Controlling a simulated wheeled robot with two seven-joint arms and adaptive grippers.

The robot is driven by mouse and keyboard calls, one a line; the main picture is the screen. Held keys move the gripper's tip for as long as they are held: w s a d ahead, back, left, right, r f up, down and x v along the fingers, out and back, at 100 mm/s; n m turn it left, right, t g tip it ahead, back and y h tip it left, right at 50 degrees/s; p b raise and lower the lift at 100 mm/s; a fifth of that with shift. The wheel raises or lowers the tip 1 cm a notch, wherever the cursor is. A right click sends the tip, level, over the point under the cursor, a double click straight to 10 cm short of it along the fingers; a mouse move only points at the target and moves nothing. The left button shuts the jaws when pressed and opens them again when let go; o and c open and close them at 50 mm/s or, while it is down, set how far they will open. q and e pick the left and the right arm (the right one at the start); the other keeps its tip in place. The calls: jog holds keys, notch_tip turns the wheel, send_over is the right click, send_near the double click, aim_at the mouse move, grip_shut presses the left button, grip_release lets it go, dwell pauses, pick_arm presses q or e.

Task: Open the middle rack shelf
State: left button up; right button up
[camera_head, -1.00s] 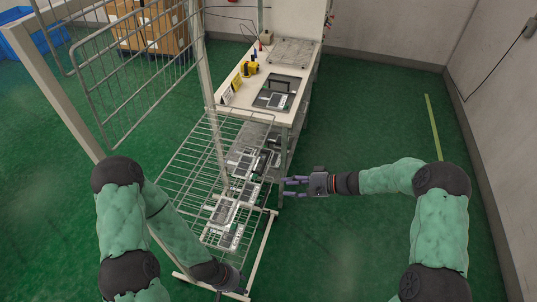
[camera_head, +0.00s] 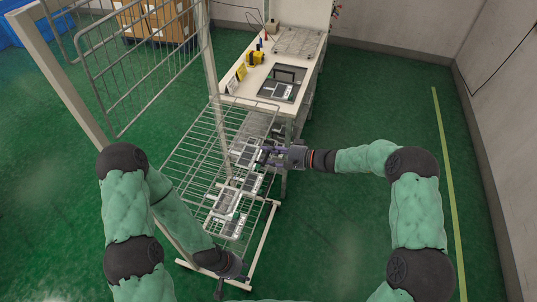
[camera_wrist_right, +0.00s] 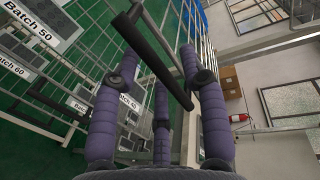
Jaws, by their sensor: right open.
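A wire rack stands left of centre in the head view. One wire shelf (camera_head: 190,157) lies level, with several labelled grey plates (camera_head: 229,200) in or under it; I cannot tell which. Another wire shelf (camera_head: 132,75) is swung up at the left. My right gripper (camera_head: 268,156) is at the level shelf's right edge. In the right wrist view, its purple fingers (camera_wrist_right: 155,65) are open around a black bar (camera_wrist_right: 155,55); contact is unclear. My left gripper (camera_head: 222,284) hangs low by the rack's front foot, its fingers too small to read.
A white workbench (camera_head: 253,82) with a yellow device (camera_head: 255,58) and a dark panel (camera_head: 283,85) stands behind the rack. Cardboard boxes (camera_head: 158,25) and a blue bin (camera_head: 20,28) are at the back left. The green floor right of the rack is clear.

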jog(key=shift+w+a+f, duration=0.1)
jog(key=shift+a, duration=0.15)
grip_shut()
